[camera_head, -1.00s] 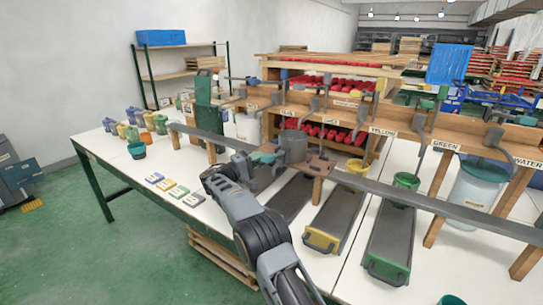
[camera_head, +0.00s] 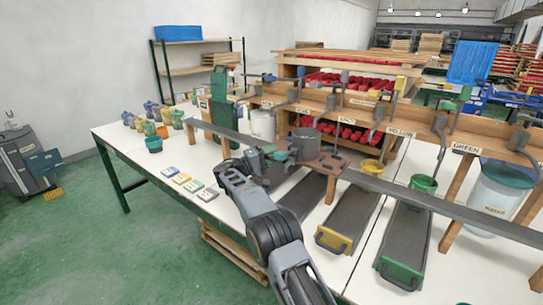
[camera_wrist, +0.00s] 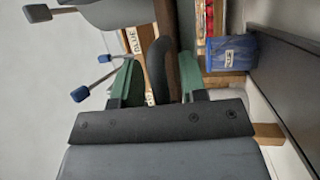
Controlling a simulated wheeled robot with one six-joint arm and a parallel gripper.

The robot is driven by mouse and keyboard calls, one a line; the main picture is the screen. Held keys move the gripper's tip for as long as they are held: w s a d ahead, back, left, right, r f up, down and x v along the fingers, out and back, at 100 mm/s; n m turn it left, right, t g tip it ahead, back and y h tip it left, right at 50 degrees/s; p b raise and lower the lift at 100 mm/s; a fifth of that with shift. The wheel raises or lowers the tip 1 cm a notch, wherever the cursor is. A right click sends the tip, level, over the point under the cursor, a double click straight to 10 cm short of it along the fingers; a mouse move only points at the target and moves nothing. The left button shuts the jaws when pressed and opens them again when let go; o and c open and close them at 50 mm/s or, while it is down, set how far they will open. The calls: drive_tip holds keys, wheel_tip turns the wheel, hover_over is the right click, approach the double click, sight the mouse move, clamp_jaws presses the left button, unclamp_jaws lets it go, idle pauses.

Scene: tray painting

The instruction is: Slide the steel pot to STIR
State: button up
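The grey steel pot (camera_head: 306,145) stands upright at the long grey rail, beside a small brown wooden platform (camera_head: 328,166). My gripper (camera_head: 269,153) is just left of the pot at rail height, its green fingertips close to the pot's side. In the wrist view, the green fingers of my gripper (camera_wrist: 158,82) are apart, with a dark curved bar (camera_wrist: 161,65), probably the pot's handle, between them. A gap shows between the left finger and this bar. I cannot read a STIR label anywhere.
Labelled spouts hang from the wooden beam (camera_head: 400,122) behind. A blue labelled container (camera_wrist: 230,52) shows in the wrist view. Small colour cards (camera_head: 183,178) lie left.

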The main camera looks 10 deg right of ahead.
drive_tip(key=shift+a, duration=0.1)
drive_tip(key=v, duration=1.3)
drive_tip(key=shift+a+p, duration=0.3)
drive_tip(key=shift+p, duration=0.05)
drive_tip(key=shift+s, duration=0.15)
